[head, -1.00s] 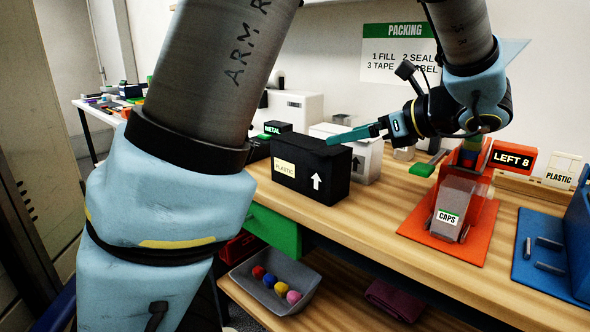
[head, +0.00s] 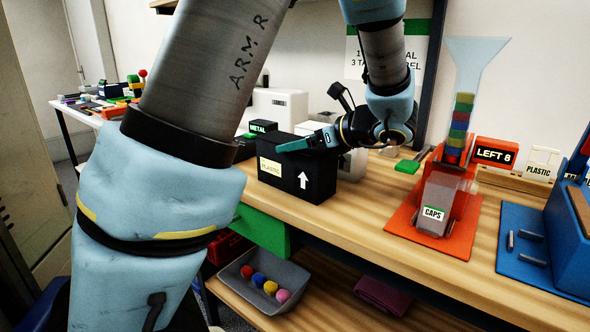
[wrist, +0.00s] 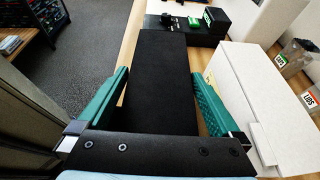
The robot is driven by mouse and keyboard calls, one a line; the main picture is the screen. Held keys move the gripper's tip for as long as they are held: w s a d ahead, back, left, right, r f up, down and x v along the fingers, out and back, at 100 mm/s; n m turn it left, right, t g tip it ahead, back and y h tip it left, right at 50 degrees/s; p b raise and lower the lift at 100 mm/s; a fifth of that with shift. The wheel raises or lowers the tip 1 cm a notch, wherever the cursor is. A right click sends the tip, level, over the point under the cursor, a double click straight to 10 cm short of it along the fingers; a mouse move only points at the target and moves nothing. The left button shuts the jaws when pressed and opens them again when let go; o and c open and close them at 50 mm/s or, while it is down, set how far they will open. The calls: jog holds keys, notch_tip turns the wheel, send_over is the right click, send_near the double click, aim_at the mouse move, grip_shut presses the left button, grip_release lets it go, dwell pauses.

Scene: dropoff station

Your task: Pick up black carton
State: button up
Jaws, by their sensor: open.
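The black carton (head: 299,182) stands upright on the wooden bench in the head view, with a pale "PLASTIC" label and a white up arrow on its front. My gripper (head: 304,144) is above the carton's top at its back right part. In the wrist view the carton's dark top (wrist: 160,85) lies between the two green fingers of my gripper (wrist: 160,100), which are spread apart on either side of it. The gripper is open and holds nothing. Whether a finger touches the carton cannot be told.
A white box (wrist: 262,95) stands close to the right of the carton in the wrist view. A black box with a green "METAL" label (head: 264,126) is behind it. An orange caps dispenser (head: 445,205) and a blue fixture (head: 570,235) stand to the right. Bare bench (head: 365,215) lies between.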

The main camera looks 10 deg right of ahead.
grip_shut()
dwell(0.8)
